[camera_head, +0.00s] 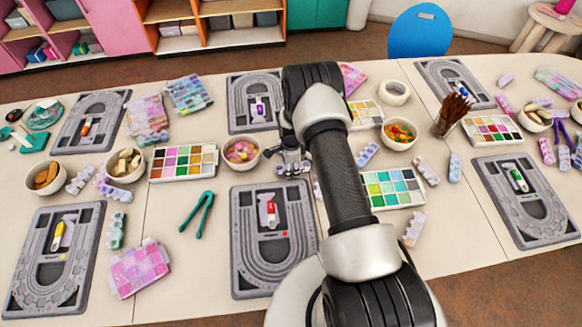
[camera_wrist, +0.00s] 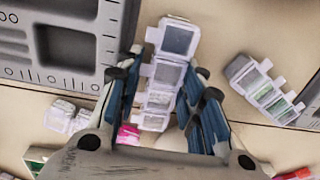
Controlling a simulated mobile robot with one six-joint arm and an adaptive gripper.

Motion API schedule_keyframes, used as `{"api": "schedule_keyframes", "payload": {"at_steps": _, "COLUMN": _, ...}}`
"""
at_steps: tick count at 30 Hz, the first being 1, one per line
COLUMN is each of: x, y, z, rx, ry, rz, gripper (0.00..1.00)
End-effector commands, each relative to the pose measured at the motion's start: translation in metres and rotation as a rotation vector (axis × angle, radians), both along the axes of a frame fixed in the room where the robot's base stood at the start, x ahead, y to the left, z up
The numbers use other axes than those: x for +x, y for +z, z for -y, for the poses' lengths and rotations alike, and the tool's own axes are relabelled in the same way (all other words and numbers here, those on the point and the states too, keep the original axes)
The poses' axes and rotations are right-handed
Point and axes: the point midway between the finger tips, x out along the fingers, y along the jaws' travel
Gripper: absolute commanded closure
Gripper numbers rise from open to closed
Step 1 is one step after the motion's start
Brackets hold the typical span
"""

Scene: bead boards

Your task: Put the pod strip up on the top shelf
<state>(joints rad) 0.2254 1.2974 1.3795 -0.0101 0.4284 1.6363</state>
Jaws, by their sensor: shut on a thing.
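My gripper (camera_head: 290,160) is over the middle of the table, just beyond the near-middle bead board. In the wrist view, its blue-padded fingers (camera_wrist: 168,108) are shut on a pod strip (camera_wrist: 175,42), a row of white boxes with clear-grey lids. The strip sticks out past the fingertips, and its near end is partly hidden by the gripper. From these views I cannot tell whether it touches the table. Shelf units stand at the back: a pink one (camera_head: 104,22) and an orange-and-wood one (camera_head: 150,12). Their tops are cut off by the picture's edge.
Another pod strip (camera_wrist: 265,92) lies right of the held one; a grey bead board (camera_wrist: 20,72) lies left. A bowl of beads (camera_head: 241,152), paint-like palettes (camera_head: 183,163), and a brush cup (camera_head: 450,118) crowd the table. A blue chair (camera_head: 420,32) stands behind it.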

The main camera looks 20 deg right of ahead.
Motion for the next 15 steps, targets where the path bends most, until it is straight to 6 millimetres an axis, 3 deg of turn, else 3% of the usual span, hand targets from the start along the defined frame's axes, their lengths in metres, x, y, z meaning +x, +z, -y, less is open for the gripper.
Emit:
{"api": "schedule_keyframes", "payload": {"at_steps": 5, "x": -0.0001, "y": -0.0048, "z": 0.0000, "rx": 0.000, "ry": 0.000, "rz": 0.000, "gripper": 0.90}}
{"api": "schedule_keyframes", "payload": {"at_steps": 6, "x": -0.0004, "y": -0.0036, "z": -0.0001, "rx": 0.000, "ry": 0.000, "rz": -0.001, "gripper": 0.62}}
{"api": "schedule_keyframes", "payload": {"at_steps": 9, "x": -0.0004, "y": -0.0031, "z": -0.0001, "rx": 0.000, "ry": 0.000, "rz": -0.001, "gripper": 0.56}}
{"api": "schedule_keyframes", "payload": {"at_steps": 15, "x": -0.0004, "y": -0.0030, "z": -0.0001, "rx": 0.000, "ry": 0.000, "rz": -0.001, "gripper": 0.56}}
